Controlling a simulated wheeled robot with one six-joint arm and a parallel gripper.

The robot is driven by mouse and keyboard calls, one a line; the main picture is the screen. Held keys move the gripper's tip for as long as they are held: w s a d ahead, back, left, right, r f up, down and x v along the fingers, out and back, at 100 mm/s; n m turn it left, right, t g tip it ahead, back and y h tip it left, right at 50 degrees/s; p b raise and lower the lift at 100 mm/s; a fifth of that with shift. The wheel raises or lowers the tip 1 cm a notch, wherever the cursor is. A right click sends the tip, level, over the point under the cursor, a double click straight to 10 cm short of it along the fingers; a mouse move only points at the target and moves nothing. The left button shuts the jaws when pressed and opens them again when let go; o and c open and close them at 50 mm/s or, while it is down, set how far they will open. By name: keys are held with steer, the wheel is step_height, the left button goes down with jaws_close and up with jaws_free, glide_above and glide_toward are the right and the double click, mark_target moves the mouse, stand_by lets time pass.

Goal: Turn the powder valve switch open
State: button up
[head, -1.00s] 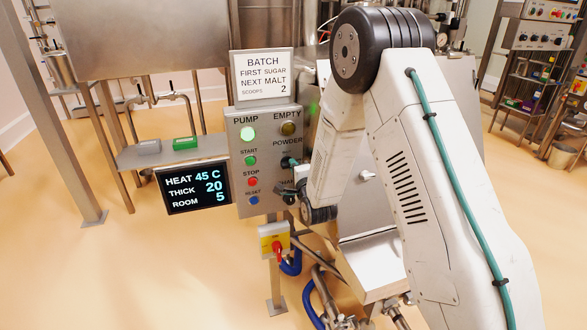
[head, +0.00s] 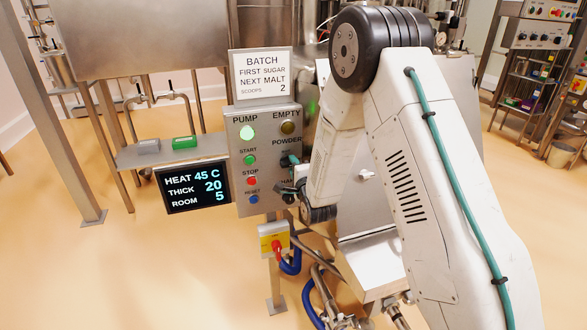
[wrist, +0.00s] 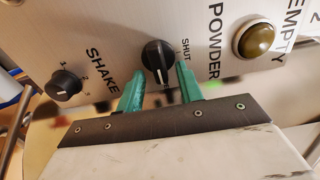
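The powder valve switch is a black round knob (wrist: 157,56) below the word POWDER on the grey control panel, with SHUT printed beside it. It carries a pale mark, but I cannot tell its exact setting. My gripper (wrist: 160,74) is open, its two green fingers on either side of the knob. The fingertips reach the knob's edges, and I see no firm grip. In the head view, my wrist and arm partly hide the lower right of the control panel (head: 238,170), and a green fingertip shows below POWDER.
A second black knob (wrist: 65,84), marked SHAKE, sits beside the switch. An amber EMPTY lamp (wrist: 254,39) is on the other side. The start (head: 249,160), stop (head: 251,181) and reset (head: 253,199) buttons are close by.

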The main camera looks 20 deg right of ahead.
steer(key=s, duration=0.7)
steer(key=shift+s, duration=0.4)
